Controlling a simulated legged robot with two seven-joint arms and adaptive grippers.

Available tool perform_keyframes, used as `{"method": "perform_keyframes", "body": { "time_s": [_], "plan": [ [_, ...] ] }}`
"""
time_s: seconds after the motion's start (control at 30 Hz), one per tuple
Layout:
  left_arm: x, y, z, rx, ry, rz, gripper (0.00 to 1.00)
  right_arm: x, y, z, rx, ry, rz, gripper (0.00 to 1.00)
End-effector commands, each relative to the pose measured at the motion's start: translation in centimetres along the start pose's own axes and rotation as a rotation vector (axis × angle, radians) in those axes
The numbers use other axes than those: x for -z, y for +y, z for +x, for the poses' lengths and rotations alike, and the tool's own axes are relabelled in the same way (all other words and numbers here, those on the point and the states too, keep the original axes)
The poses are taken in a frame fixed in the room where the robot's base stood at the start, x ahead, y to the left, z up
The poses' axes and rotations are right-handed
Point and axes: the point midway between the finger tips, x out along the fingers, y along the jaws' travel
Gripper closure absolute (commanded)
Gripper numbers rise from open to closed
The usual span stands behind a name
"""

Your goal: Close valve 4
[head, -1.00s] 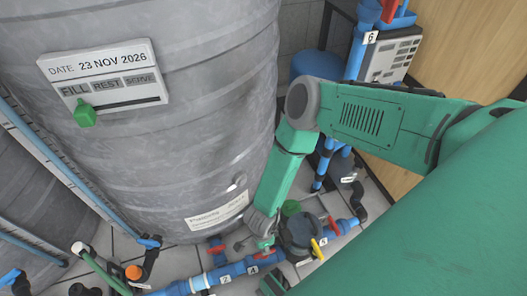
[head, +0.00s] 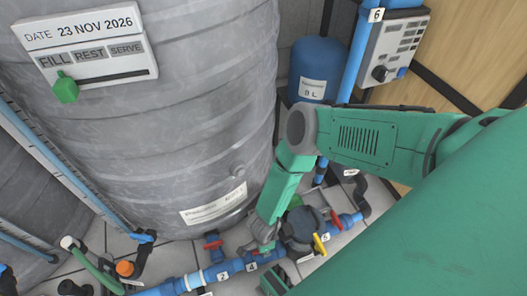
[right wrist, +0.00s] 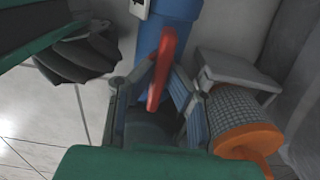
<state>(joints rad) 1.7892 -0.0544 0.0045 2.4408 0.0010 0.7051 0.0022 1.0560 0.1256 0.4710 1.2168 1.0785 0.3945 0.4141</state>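A small "4" label (head: 252,267) marks a spot on the low blue pipe in the head view. My right gripper (head: 265,248) is down at the pipe beside that label, and a bit of red handle shows there. In the right wrist view, a red valve handle (right wrist: 160,70) stands between the two fingers of my right gripper (right wrist: 158,85), in front of a blue pipe (right wrist: 168,18). The fingertips are close on both sides of the handle. I cannot tell whether they press on it. My left gripper is not in view.
A large grey tank (head: 170,130) stands beside the pipe. A red handle (head: 212,243) is near label 2, with another red handle (head: 337,220) and a yellow handle (head: 320,243) to the right. An orange part (right wrist: 245,138) sits close right of my fingers.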

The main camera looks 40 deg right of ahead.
Motion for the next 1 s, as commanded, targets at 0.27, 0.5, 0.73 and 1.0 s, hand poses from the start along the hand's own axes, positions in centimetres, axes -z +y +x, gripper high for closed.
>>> {"method": "perform_keyframes", "body": {
  "time_s": [0.27,0.5,0.73,1.0],
  "plan": [
    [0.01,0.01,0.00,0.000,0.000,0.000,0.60,0.10,-0.06,0.02,0.001,0.002,0.004,1.00],
    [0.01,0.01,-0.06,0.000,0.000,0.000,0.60,0.12,-0.07,0.03,0.002,0.003,0.064,1.00],
    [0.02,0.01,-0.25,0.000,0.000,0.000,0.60,0.14,-0.09,0.01,0.002,0.002,0.220,1.00],
    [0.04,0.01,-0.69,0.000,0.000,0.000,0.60,0.18,-0.06,-0.01,0.002,0.002,0.472,1.00]
  ]
}}
